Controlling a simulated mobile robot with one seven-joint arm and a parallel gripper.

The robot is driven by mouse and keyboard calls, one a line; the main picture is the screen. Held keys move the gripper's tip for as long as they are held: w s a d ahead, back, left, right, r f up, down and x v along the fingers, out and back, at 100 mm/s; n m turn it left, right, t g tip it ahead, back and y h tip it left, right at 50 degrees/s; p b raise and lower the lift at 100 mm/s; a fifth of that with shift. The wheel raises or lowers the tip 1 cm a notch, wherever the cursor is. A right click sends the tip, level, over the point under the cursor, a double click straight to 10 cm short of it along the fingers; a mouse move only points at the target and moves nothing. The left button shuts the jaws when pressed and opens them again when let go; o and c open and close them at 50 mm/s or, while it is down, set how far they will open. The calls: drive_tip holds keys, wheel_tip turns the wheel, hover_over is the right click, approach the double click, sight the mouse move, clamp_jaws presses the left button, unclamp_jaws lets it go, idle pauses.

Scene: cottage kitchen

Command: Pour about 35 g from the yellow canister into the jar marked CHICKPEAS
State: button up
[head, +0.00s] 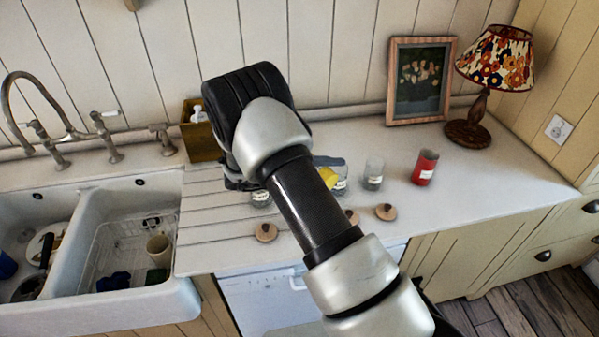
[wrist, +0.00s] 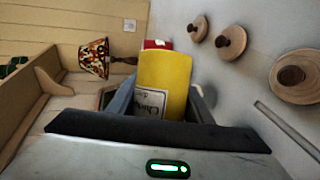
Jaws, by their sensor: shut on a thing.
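The yellow canister (wrist: 165,80) is between the fingers of my gripper (wrist: 162,100), which is shut on it. In the head view a bit of the canister (head: 328,178) shows beside my arm, close to a clear labelled jar (head: 341,184) that is partly hidden. Another clear jar (head: 373,173) stands to the right, and one (head: 261,198) to the left, half hidden by my arm. I cannot read which is marked CHICKPEAS. The canister's mouth and any falling contents are not visible.
A red canister (head: 424,167) stands right of the jars. Several wooden lids, such as one (head: 266,232) and another (head: 385,211), lie in front. A lamp (head: 468,132) and picture frame (head: 418,80) stand behind. The sink (head: 140,235) is left. The right counter is clear.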

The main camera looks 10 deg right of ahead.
drive_tip(key=shift+w+a+r+n+g+h, duration=0.1)
drive_tip(key=shift+w+r+n+g+h, duration=0.15)
drive_tip(key=shift+r+n+h, duration=0.35)
drive_tip(key=shift+w+a+r+n+g+h, duration=0.1)
drive_tip(key=shift+w+r+n+g+h, duration=0.15)
drive_tip(key=shift+r+n, duration=0.6)
idle(4.4)
drive_tip(key=f+m+t+y+b, duration=0.1)
drive_tip(key=f+m+t+b, duration=0.1)
drive_tip(key=f+m+b, duration=0.1)
drive_tip(key=s+f+m+t+y+b, duration=0.1)
drive_tip(key=f+m+y+b, duration=0.1)
drive_tip(key=f+m+b, duration=0.1)
drive_tip(key=f+m+t+y+b, duration=0.2)
drive_tip(key=f+m+b, duration=0.1)
drive_tip(key=f+m, duration=0.1)
drive_tip(key=shift+s+d+f+t+y, duration=0.3)
drive_tip(key=shift+d+f, duration=0.1)
drive_tip(key=shift+f, duration=0.15)
drive_tip(key=shift+s+d+f+m+t+b, duration=0.2)
drive_tip(key=shift+m+t+b, duration=0.35)
drive_tip(key=shift+b, duration=0.7)
drive_tip(key=shift+s+r+m+t+y+b, duration=0.15)
drive_tip(key=shift+r+m+t+y+b, duration=0.25)
drive_tip(key=shift+b, duration=0.8)
drive_tip(key=m+t+b, duration=0.1)
drive_tip(key=b, duration=0.2)
drive_tip(key=shift+s+d, duration=0.1)
drive_tip(key=shift+s, duration=0.05)
